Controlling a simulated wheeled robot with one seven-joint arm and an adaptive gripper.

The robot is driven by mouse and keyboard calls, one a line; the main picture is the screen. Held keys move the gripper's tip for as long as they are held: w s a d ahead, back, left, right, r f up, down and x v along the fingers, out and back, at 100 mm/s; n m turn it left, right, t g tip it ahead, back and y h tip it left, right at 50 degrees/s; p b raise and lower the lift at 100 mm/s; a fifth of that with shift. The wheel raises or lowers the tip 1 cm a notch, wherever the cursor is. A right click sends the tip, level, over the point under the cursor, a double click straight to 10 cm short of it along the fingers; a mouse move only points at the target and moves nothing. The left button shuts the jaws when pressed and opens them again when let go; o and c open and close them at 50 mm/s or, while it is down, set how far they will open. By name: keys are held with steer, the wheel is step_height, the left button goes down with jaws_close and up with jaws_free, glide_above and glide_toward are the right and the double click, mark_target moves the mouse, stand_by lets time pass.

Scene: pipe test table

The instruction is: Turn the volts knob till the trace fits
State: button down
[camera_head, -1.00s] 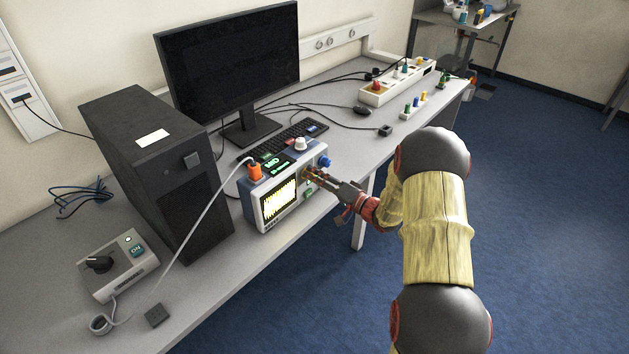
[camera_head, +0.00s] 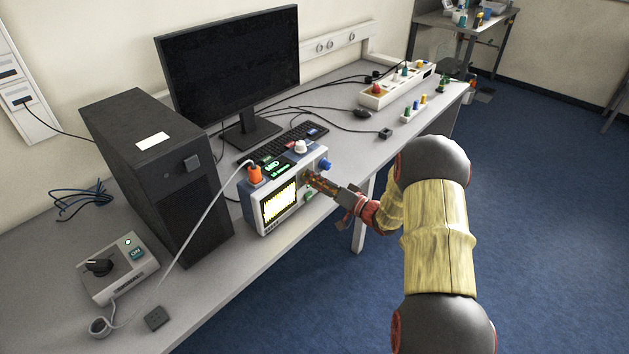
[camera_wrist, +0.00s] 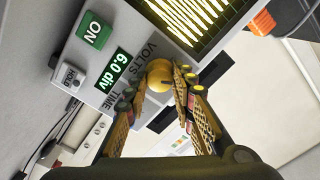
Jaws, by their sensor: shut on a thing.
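The oscilloscope (camera_head: 245,193) stands at the table's front edge, its lit screen (camera_head: 279,203) showing a dense yellow trace. In the wrist view the screen (camera_wrist: 190,18) shows tall yellow zigzags on a dark grid, partly cut off by the frame. The volts knob (camera_wrist: 159,72) is a round yellow knob beside the VOLTS lettering. My gripper (camera_wrist: 157,88) is shut on it, one finger on each side. A green readout (camera_wrist: 115,69) reads 6.0 div. In the head view my gripper (camera_head: 312,181) covers the knob.
A green ON button (camera_wrist: 94,30) and a HOLD button (camera_wrist: 70,76) sit near the readout. A black computer tower (camera_head: 165,180) stands left.

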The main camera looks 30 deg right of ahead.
steer(key=c, duration=1.5)
jaws_free()
steer(key=shift+s, duration=0.1)
steer(key=v, duration=1.1)
steer(key=shift+s, duration=0.35)
steer(key=shift+d, duration=0.15)
